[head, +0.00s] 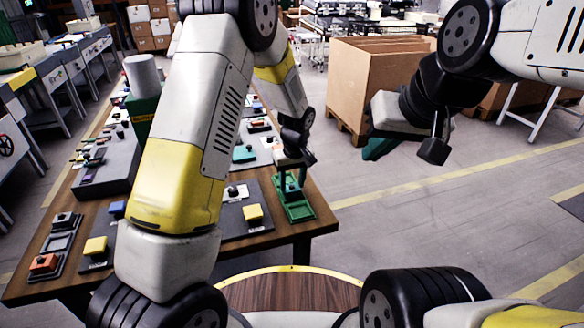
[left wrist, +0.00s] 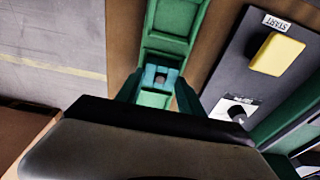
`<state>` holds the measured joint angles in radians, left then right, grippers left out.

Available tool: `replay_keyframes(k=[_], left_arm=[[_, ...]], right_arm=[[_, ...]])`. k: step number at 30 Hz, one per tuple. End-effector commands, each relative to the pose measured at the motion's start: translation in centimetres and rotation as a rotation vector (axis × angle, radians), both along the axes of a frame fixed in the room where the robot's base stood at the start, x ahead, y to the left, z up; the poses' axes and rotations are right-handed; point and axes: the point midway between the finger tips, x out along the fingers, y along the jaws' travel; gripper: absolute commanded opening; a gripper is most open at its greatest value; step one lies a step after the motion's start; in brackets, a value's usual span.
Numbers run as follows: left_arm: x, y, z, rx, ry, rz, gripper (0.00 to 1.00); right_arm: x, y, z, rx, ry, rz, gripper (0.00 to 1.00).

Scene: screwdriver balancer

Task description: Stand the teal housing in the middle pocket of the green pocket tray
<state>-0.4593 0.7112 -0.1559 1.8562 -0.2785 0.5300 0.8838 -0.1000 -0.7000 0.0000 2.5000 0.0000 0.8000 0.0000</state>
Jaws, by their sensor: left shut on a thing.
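The green pocket tray (head: 297,213) lies near the right end of the table. In the left wrist view the tray (left wrist: 172,45) runs up the picture, with its pockets in a row. My left gripper (head: 292,183) is over the tray, pointing down. In the left wrist view my left gripper (left wrist: 157,88) is shut on the small teal housing (left wrist: 160,72), which has a dark round centre. The housing is over or in a pocket; I cannot tell whether it touches the floor. My right gripper (head: 380,147) is off the table, in the air; its fingertips are unclear.
A grey panel with a yellow START button (left wrist: 277,54) and a dark knob (left wrist: 236,113) lies beside the tray. Another yellow button (head: 96,246) and a small rack with an orange block (head: 44,263) are at the table's left front.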

Motion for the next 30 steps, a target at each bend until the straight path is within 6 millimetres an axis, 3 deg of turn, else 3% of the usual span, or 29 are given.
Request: replay_keyframes(k=[8, 9, 12, 23, 30], left_arm=[[0.0, 0.0, -0.1, 0.0, 0.0, 0.0, 0.0], [0.0, 0.0, -0.1, 0.0, 0.0, 0.0, 0.51], [0.0, 0.0, -0.1, 0.0, 0.0, 0.0, 0.7], [0.0, 0.0, 0.3, 0.0, -0.001, 0.0, 0.7], [-0.5, -0.3, 3.9, -0.002, -0.004, 0.0, 0.7]], right_arm=[[0.0, 0.0, 0.0, 0.0, 0.0, 0.0, 0.0], [0.0, 0.0, 0.0, 0.0, 0.0, 0.0, 0.0], [0.0, 0.0, 0.0, 0.0, 0.0, 0.0, 0.0], [0.0, 0.0, 0.0, 0.0, 0.0, 0.0, 0.0], [0.0, 0.0, 0.0, 0.0, 0.0, 0.0, 0.0]])
